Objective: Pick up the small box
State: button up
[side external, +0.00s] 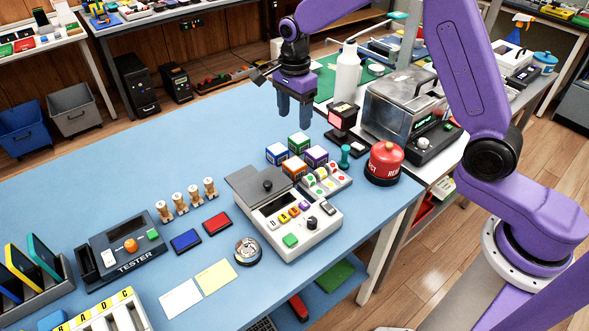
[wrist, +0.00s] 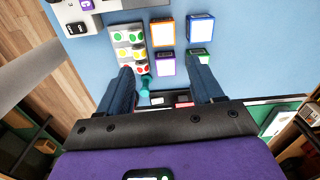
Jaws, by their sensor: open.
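Several small boxes with white tops and coloured sides stand grouped on the blue table: a blue box (side external: 277,154), a green box (side external: 298,142), an orange box (side external: 294,168) and a purple box (side external: 316,156). The wrist view shows the orange box (wrist: 162,33), blue box (wrist: 200,29), purple box (wrist: 165,63) and green box (wrist: 198,52) from above. Which one is the small box, I cannot tell. My gripper (side external: 294,112) is open and empty, pointing down above the table behind the boxes. In the wrist view my gripper (wrist: 163,80) has its fingers apart.
A tray of coloured buttons (side external: 326,180), a teal peg-like piece (side external: 345,157) and a red canister (side external: 384,163) stand right of the boxes. A grey keypad device (side external: 305,235) is in front. A white bottle (side external: 347,72) and a metal machine (side external: 400,100) stand behind.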

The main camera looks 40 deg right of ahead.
aim_at(295, 164)
jog(key=shift+m, duration=0.5)
jog(key=f, duration=1.8)
jog(key=shift+w+d, duration=0.25)
jog(key=shift+w, duration=0.05)
jog(key=shift+r, duration=0.1)
jog(key=c, duration=0.8)
